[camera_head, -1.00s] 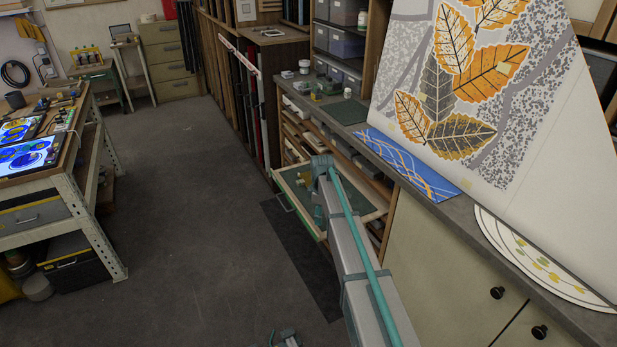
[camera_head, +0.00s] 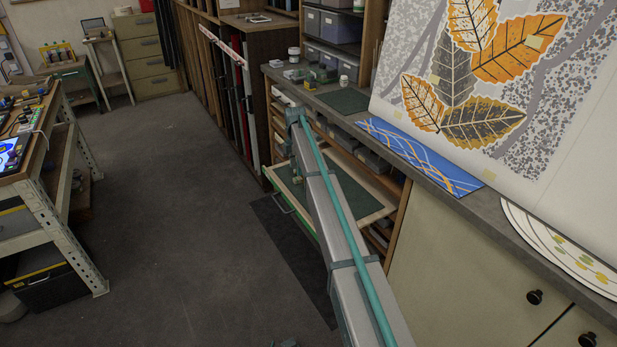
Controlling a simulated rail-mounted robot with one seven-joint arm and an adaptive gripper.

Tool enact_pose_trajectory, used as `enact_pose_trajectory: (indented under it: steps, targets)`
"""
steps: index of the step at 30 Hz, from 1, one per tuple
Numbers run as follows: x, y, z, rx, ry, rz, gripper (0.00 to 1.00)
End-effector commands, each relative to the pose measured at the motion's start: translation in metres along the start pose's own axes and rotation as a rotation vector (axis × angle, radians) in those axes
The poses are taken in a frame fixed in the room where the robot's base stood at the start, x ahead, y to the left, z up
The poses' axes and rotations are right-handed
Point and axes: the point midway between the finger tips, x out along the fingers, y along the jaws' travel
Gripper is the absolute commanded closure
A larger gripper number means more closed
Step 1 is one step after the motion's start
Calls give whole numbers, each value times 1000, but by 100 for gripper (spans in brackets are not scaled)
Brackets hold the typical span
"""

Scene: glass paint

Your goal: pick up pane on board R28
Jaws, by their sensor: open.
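No label reading R28 is legible, so I cannot tell which board or pane it names. On the left workbench (camera_head: 48,150), part of a lit panel with a blue and yellow painted pane (camera_head: 8,156) shows at the picture's left edge, mostly cut off. A blue pane-like sheet with white and orange lines (camera_head: 420,157) lies on the right counter. My grey and teal arm link crosses the middle of the view, over a pulled-out drawer with a green bed (camera_head: 350,192). My gripper's fingers are not in view; only a small dark piece shows at the bottom edge.
The right counter (camera_head: 480,205) holds small jars, a green mat (camera_head: 343,101), a large leaf-pattern sheet (camera_head: 540,75) and round white sheets (camera_head: 560,250). The drawer juts into the aisle.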

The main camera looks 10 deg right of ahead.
Motion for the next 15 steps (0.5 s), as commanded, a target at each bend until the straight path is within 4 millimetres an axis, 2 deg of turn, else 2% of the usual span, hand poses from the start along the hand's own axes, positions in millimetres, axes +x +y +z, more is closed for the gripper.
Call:
enact_pose_trajectory:
  steps: [8, 15]
  targets:
    - [18, 1, 0, 1, 0, -1, 44]
    - [50, 2, -1, 1, 0, -1, 44]
